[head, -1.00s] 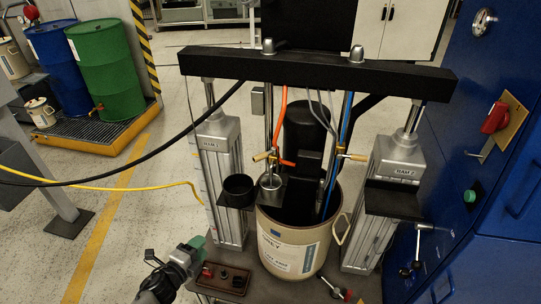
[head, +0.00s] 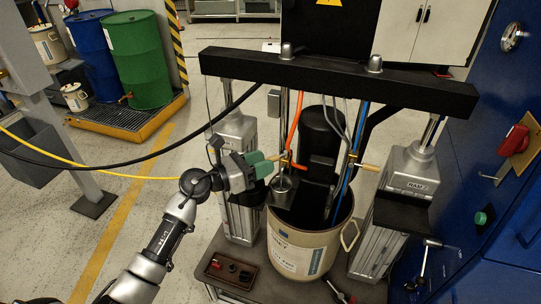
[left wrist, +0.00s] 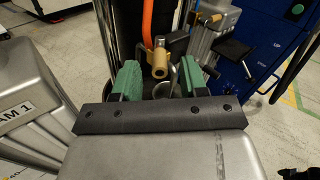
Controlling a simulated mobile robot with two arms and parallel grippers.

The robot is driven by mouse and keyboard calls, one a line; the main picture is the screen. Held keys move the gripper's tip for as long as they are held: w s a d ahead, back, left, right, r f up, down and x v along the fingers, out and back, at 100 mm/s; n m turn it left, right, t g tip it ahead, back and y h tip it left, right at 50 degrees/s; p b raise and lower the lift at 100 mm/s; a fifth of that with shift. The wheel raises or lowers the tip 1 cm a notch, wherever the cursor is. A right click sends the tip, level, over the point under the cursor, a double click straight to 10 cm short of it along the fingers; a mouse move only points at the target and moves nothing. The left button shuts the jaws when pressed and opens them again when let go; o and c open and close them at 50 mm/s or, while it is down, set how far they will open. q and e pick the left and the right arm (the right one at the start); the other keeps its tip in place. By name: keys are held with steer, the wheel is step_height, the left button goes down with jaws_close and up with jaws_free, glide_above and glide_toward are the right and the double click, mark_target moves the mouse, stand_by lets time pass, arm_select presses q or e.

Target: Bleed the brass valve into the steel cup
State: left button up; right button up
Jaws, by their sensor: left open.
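The brass valve (head: 285,157) sits on the left upright post above the drum, beside an orange hose. My left gripper (head: 262,163) is at its left, with its green fingertips close to it. In the left wrist view the brass valve (left wrist: 160,63) shows just beyond and between the open green fingers (left wrist: 160,80); contact cannot be told. A round rim shows below the valve in the left wrist view, but I cannot make out a steel cup for certain. My right gripper is out of view.
A beige drum (head: 298,245) stands between two rams under a black crossbeam (head: 335,80). A brown tray (head: 231,270) lies at the front left. A blue cabinet (head: 505,170) bounds the right.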

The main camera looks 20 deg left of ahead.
mark_target(283, 155)
arm_select(q)
steer(key=shift+x, duration=1.45)
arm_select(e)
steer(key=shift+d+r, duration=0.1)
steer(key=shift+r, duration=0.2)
arm_select(q)
steer(key=shift+c, duration=0.3)
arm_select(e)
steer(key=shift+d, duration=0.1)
